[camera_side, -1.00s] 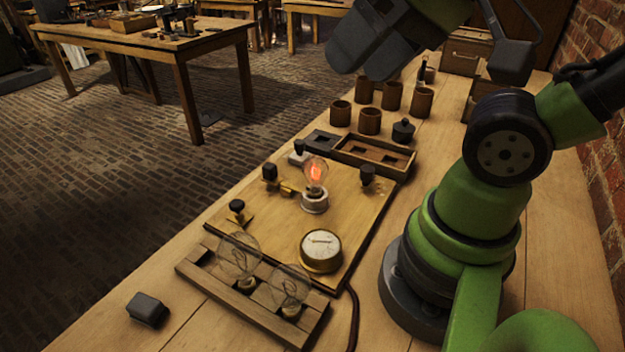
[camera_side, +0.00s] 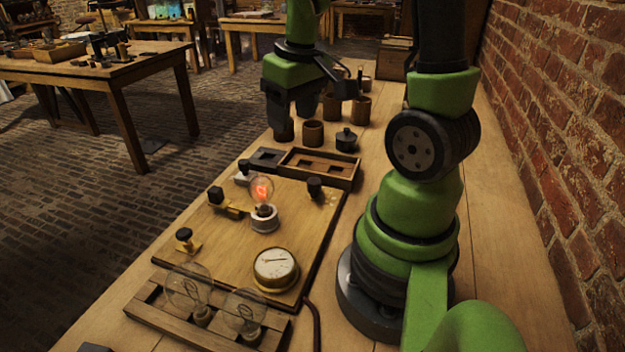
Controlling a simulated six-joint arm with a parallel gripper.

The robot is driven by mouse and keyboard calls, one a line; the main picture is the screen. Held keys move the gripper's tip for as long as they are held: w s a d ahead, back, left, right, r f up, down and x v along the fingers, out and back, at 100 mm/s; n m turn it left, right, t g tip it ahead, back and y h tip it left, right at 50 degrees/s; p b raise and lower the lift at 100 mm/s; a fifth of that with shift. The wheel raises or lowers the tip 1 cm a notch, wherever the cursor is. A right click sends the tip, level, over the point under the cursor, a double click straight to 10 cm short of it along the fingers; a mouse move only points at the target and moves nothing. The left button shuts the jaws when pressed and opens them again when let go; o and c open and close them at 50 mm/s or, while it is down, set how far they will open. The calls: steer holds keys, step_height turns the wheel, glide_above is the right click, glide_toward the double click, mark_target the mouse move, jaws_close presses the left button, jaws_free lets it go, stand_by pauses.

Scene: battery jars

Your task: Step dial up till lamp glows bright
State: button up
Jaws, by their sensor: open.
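The lamp (camera_side: 262,190) is a clear bulb in a white socket on the wooden board (camera_side: 235,240). Its filament glows orange-red. A round brass-rimmed meter (camera_side: 275,268) with a pale face and a needle sits near the board's front. Black knobs stand on the board: one at the left (camera_side: 184,235), one on a brass strip (camera_side: 216,195), one at the right (camera_side: 314,187). I cannot tell which part is the dial. My gripper (camera_side: 290,112) is open, pointing down by the brown jars (camera_side: 313,133) behind the board, and partly hides some of them.
A compartmented wooden tray (camera_side: 345,180) lies behind the board, with a dark lidded pot (camera_side: 346,141) beyond it. A wooden rack (camera_side: 150,315) with two unlit bulbs lies in front. A brick wall (camera_side: 560,150) runs along the right.

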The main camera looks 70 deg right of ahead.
steer(key=g, duration=0.2)
glide_toward(314, 181)
steer(key=shift+y, duration=0.3)
steer(key=f, duration=0.9)
steer(key=shift+d+f, duration=0.25)
steer(key=shift+f, duration=0.15)
steer(key=c, duration=0.9)
